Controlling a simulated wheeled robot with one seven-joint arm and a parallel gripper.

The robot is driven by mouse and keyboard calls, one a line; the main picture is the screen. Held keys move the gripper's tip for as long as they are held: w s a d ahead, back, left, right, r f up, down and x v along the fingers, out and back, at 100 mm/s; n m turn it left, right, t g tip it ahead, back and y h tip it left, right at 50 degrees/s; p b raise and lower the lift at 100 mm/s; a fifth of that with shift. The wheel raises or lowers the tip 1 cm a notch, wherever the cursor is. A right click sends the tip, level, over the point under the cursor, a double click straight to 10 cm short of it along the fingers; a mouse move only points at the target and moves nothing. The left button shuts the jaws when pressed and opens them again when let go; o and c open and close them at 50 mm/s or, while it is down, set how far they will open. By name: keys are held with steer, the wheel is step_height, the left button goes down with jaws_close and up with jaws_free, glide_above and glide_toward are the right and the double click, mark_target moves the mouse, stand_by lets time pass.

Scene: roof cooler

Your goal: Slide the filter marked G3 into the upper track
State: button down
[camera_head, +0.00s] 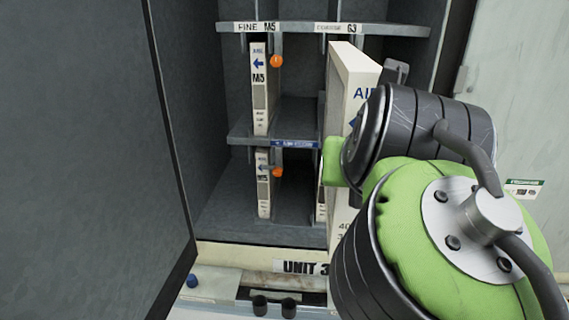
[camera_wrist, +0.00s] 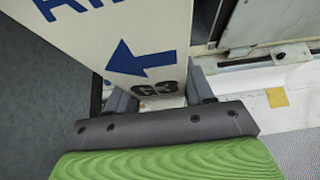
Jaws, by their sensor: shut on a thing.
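The filter marked G3 (camera_wrist: 140,45) is a white panel with a blue arrow and dark "G3" letters in the wrist view. In the head view the filter (camera_head: 352,75) stands upright in front of the right side of the open cabinet. My gripper (camera_wrist: 158,93) is shut on its edge, with a finger on each side. In the head view my arm hides most of the gripper and the filter's lower part. The upper track label "COARSE G3" (camera_head: 338,28) is on the top rail, just above the filter. I cannot tell whether the filter's far edge is inside the track.
An M5 filter (camera_head: 259,90) stands in the upper left track and another (camera_head: 263,185) below it. Orange knobs (camera_head: 277,61) hang beside them. A middle shelf (camera_head: 245,131) divides the cabinet. A large grey door panel (camera_head: 85,160) stands on the left. Part of another filter shows lower right.

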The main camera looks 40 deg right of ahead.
steer(key=w+d+p, duration=0.2)
steer(key=w+d, duration=0.4)
steer(key=d, duration=0.2)
steer(key=shift+w+f, duration=0.15)
steer(key=shift+f, duration=0.05)
steer(key=shift+d, duration=0.1)
steer(key=shift+b, duration=0.4)
stand_by(0.7)
steer(key=w+d+b, duration=0.1)
steer(key=w+d, duration=0.4)
steer(key=d, duration=0.1)
stand_by(0.9)
steer(key=shift+f, duration=0.1)
stand_by(0.5)
